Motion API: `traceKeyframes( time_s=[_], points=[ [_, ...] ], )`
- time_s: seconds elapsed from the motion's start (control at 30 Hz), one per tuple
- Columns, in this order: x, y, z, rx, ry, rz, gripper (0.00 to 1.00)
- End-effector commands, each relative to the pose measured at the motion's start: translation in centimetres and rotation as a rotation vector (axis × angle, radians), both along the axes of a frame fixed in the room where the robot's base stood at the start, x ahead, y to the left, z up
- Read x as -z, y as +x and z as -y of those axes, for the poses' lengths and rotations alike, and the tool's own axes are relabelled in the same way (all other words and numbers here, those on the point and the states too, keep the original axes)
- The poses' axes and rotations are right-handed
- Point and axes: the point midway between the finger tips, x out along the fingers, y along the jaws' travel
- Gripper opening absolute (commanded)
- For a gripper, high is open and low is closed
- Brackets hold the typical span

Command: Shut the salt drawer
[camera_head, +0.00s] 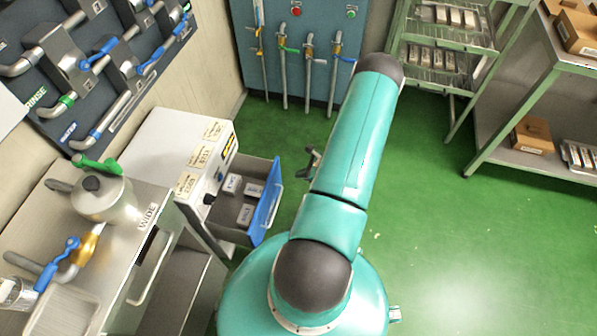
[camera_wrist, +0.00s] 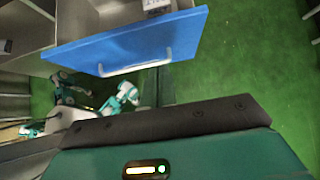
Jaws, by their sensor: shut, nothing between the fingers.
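The salt drawer (camera_head: 240,200) stands pulled out of the white cabinet (camera_head: 165,150) in the head view. Its blue front (camera_head: 265,200) faces right, and small labelled blocks (camera_head: 245,213) lie inside. In the wrist view the blue front (camera_wrist: 130,45) spans the upper part, with a pale bar handle (camera_wrist: 135,65) on it. My gripper (camera_head: 311,160) shows only as a small dark part beside my teal arm, right of the blue front and apart from it. It is shut and empty; my arm hides much of it.
A steel counter with a kettle (camera_head: 103,198) is at left. Valves (camera_head: 70,62) line the wall panel. A blue panel with pipes (camera_head: 300,50) stands behind. Green racks (camera_head: 445,45) and a shelf with boxes (camera_head: 532,135) are at right. Green floor (camera_head: 450,230) is clear at right.

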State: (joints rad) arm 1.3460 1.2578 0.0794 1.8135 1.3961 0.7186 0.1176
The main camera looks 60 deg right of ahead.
Motion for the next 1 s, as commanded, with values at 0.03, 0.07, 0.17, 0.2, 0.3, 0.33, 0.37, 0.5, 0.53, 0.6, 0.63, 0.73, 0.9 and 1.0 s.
traceKeyframes(
  time_s=[0.03,0.07,0.17,0.2,0.3,0.33,0.37,0.5,0.53,0.6,0.63,0.73,0.9,1.0],
  points=[
    [0.8,0.8,-0.5,-0.004,0.003,0.002,0.00],
    [1.2,1.3,-0.6,-0.004,0.004,0.002,0.00],
    [2.6,2.6,-1.1,-0.003,0.003,0.001,0.00],
    [3.2,3.2,-1.3,-0.005,0.003,0.001,0.00],
    [4.5,4.5,-1.9,-0.005,0.003,0.001,0.00],
    [4.5,5.1,-2.0,-0.006,0.001,0.002,0.00],
    [4.4,5.7,-2.2,-0.008,0.000,0.003,0.00],
    [4.4,7.5,-2.9,-0.008,0.000,0.001,0.00],
    [4.4,7.8,-3.0,-0.008,0.000,0.001,0.00],
    [4.3,8.2,-3.1,-0.008,0.001,0.002,0.00],
    [4.3,8.3,-3.2,-0.008,0.000,0.002,0.00],
    [4.3,8.4,-3.2,-0.008,0.000,0.001,0.00],
    [4.3,8.4,-3.2,-0.007,0.000,0.001,0.00],
    [4.3,8.5,-3.2,-0.008,0.000,0.001,0.00]
  ],
)
